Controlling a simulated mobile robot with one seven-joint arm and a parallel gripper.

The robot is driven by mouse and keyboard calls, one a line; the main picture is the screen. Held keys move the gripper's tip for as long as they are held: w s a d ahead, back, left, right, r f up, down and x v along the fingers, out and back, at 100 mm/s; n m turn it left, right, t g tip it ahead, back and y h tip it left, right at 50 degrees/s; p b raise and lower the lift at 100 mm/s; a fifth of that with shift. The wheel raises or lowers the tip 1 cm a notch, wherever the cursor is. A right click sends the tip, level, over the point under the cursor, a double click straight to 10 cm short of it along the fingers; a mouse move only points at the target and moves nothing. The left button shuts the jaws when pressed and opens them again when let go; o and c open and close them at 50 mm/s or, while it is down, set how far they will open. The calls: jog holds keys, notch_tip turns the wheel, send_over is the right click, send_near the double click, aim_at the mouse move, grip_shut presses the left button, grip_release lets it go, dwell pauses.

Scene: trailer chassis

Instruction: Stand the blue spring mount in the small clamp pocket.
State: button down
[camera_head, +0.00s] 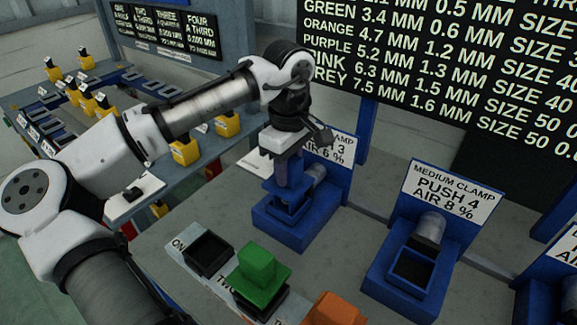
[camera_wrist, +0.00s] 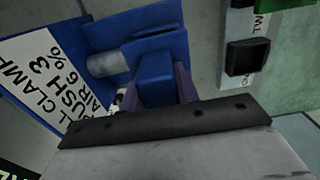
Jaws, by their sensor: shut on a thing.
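The blue spring mount (camera_head: 287,190) is at the small clamp (camera_head: 300,228), directly over its pocket. My gripper (camera_head: 287,170) points down and is shut on the mount's upper part. In the wrist view the mount (camera_wrist: 157,78) shows as a blue block between my gripper's two fingers (camera_wrist: 158,92), with a wider blue plate beyond it. The mount looks roughly upright. My fingers hide part of it, and I cannot tell whether its base is inside the pocket or just above it. The small clamp's grey cylinder (camera_wrist: 107,63) is beside the mount.
A rack in front has an empty black socket (camera_head: 208,253), a green mount (camera_head: 259,277) and an orange one (camera_head: 334,311). The medium clamp (camera_head: 413,268) stands to the right, its pocket empty. The small clamp's sign (camera_head: 332,154) rises close behind my gripper.

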jog(key=shift+f, duration=0.15)
jog(key=shift+f, duration=0.1)
jog(key=c, duration=1)
grip_release()
jog(key=shift+c, duration=0.2)
notch_tip(320, 180, up, 12)
jog(key=shift+r+b, duration=0.1)
jog(key=shift+b, duration=0.75)
